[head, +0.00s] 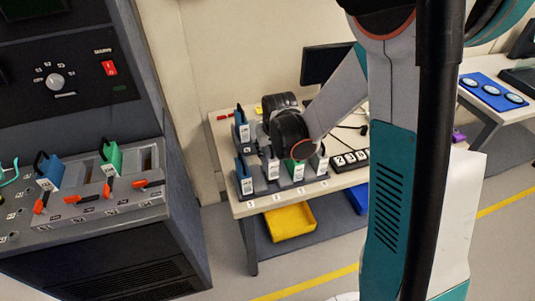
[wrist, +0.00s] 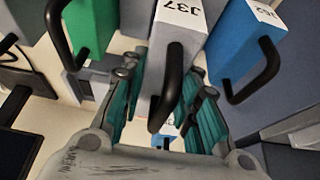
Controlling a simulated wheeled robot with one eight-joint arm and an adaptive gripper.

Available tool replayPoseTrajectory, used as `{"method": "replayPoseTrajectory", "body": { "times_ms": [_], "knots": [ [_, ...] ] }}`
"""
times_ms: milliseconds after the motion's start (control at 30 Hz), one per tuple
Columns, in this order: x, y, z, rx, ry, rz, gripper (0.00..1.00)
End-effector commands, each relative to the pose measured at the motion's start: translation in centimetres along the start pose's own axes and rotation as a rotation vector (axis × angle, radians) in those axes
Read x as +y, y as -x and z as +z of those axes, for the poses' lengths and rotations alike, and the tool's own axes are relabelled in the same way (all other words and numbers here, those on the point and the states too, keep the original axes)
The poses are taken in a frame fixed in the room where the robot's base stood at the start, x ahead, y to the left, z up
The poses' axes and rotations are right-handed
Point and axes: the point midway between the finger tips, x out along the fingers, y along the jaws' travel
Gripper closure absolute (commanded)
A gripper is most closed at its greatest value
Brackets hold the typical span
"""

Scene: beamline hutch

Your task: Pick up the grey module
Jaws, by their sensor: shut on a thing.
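The grey module (wrist: 182,35), labelled J37 with a black loop handle, is in the middle of the wrist view. The teal fingers of my gripper (wrist: 164,88) are on both sides of it and shut on it. In the head view the grey module (head: 271,169) shows in the front row on the table, between a blue module (head: 244,177) and a green module (head: 298,170). My dark wrist hides part of it from above. I cannot tell whether it is lifted from its slot.
Close beside it in the wrist view are the green module (wrist: 92,24) and the blue module (wrist: 243,45). Another blue module (head: 241,129) stands behind on the table (head: 222,150). A dark rack (head: 100,255) is at left. A yellow tray (head: 290,222) sits below.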

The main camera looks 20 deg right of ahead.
Motion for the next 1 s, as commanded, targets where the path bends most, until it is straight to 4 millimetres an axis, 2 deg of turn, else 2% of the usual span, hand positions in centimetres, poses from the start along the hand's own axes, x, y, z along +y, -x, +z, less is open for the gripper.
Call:
{"method": "replayPoseTrajectory", "body": {
  "times_ms": [33,200,400,500,700,1000],
  "knots": [
    [0.0,1.7,-0.6,0.0,0.0,0.0,1.0],
    [0.0,6.2,-2.5,0.0,0.0,0.0,1.0],
    [0.0,10.6,-4.3,0.0,0.0,0.0,1.0],
    [0.0,12.2,-5.0,0.0,0.0,0.0,1.0],
    [0.0,13.9,-5.8,0.0,0.0,0.0,1.0],
    [0.0,14.2,-5.9,0.0,0.0,0.0,1.0]
  ]
}}
